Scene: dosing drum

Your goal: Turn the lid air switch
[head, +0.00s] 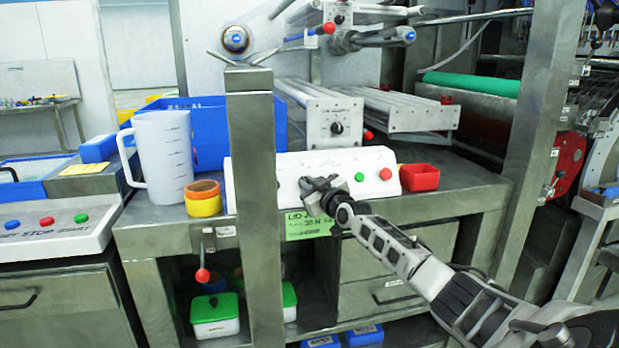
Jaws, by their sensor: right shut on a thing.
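A white sloped control box (270,178) stands on the front of the metal bench, with a green button (359,177) and a red button (385,174) on its face. My right gripper (306,185) reaches in from the lower right, its jaws against the box face left of the green button. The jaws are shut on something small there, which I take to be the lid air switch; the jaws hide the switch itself. A green label (306,225) that seems to begin with "LID" hangs just below. My left gripper is not in view.
A metal post (252,150) crosses in front of the box's left part. A red bin (419,178) stands right of the box. A white jug (165,155), yellow tape rolls (203,205) and a blue crate (208,125) stand left. Another post (540,130) rises at right.

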